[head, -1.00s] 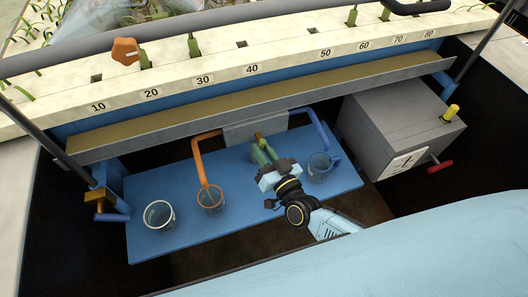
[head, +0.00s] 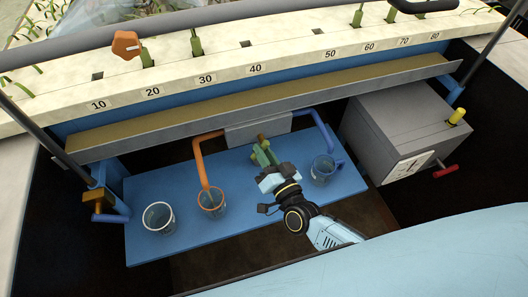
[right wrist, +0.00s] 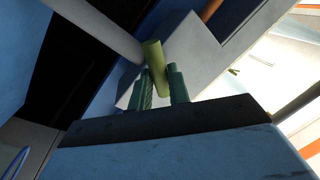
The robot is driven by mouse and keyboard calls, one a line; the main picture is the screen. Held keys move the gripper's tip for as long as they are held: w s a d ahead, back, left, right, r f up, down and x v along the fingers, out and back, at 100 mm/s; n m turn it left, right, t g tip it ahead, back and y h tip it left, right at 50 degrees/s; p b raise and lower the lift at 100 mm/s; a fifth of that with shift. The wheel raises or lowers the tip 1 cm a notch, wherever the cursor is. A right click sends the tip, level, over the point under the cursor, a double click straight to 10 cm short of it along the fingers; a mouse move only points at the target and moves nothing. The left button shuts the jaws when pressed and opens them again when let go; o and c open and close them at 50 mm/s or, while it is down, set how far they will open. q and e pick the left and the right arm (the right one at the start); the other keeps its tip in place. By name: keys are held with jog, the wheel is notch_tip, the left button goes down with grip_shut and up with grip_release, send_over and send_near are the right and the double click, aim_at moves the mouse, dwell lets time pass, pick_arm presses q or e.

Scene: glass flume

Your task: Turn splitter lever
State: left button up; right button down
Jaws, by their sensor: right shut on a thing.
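The splitter is a grey box (head: 258,129) under the flume's front edge, with an orange pipe (head: 197,155) on its left and a blue pipe (head: 322,128) on its right. Its short olive-yellow lever (head: 262,141) sticks out at the front. My right gripper (head: 262,154) is shut on the lever, with its green fingers on either side of it. In the right wrist view the lever (right wrist: 156,72) stands tilted between the two fingers (right wrist: 162,86). The fingers partly hide the lever in the head view. My left gripper is not in view.
On the blue shelf (head: 180,185) stand a white-rimmed cup (head: 158,217), an orange-rimmed cup (head: 211,202) under the orange pipe, and a blue-rimmed cup (head: 323,168) near my right gripper. A grey box with a red handle (head: 445,171) stands at right.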

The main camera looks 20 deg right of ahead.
jog(key=c, duration=1.5)
grip_release()
jog(key=shift+w+d+r, duration=0.15)
jog(key=shift+d+r, duration=0.05)
jog(key=shift+r, duration=0.2)
jog(key=shift+o, duration=0.9)
jog(key=shift+f, duration=0.2)
jog(key=v, duration=1.3)
jog(key=shift+s, duration=0.25)
jog(key=shift+f, duration=0.1)
